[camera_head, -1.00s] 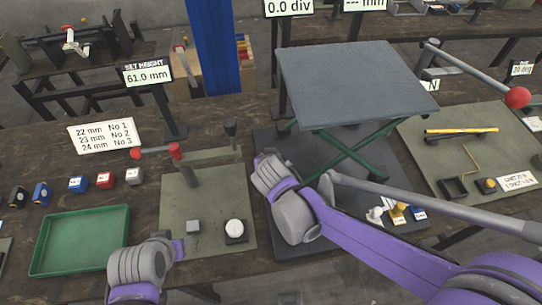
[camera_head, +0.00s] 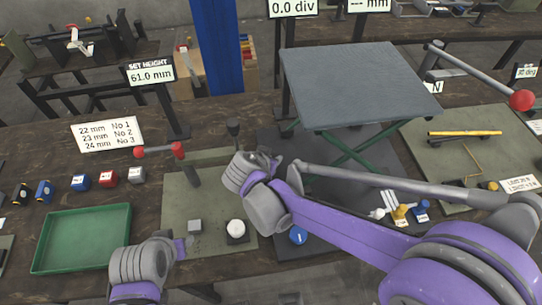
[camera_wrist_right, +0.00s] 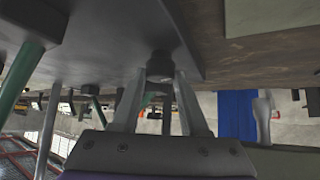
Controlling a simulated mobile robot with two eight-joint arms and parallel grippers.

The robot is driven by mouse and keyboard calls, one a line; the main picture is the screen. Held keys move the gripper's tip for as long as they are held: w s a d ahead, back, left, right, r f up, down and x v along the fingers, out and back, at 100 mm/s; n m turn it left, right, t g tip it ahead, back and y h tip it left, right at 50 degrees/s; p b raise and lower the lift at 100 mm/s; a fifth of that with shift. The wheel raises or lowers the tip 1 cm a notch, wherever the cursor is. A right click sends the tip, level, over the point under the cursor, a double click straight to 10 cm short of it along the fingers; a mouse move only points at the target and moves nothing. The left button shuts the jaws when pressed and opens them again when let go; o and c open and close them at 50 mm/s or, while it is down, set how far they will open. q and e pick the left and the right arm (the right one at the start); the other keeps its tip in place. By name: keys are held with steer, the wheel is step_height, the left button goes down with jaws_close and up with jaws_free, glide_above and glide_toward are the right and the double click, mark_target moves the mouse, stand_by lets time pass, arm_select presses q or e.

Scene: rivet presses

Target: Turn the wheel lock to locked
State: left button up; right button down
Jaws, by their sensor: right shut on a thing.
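The grey lift table (camera_head: 355,85) stands on green crossed legs on a dark base plate (camera_head: 290,250). In the right wrist view, which looks upside down, my right gripper (camera_wrist_right: 160,80) is shut on a short dark round knob (camera_wrist_right: 160,64) at the dark plate. This may be the wheel lock; no lock marking shows. A blue disc (camera_head: 298,236) with a white mark shows beside my right forearm. My left gripper (camera_head: 180,248) is low at left, its fingers hidden.
A green tray (camera_head: 82,238) lies further left. A red-knobbed bar (camera_head: 480,73) reaches over the right board.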

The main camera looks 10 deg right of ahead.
steer(key=shift+c, duration=2.1)
jaws_free()
steer(key=p+v, duration=0.1)
steer(key=v, duration=0.9)
steer(key=shift+s+a+r, duration=0.2)
steer(key=shift+s+r, duration=0.05)
steer(key=shift+r, duration=0.05)
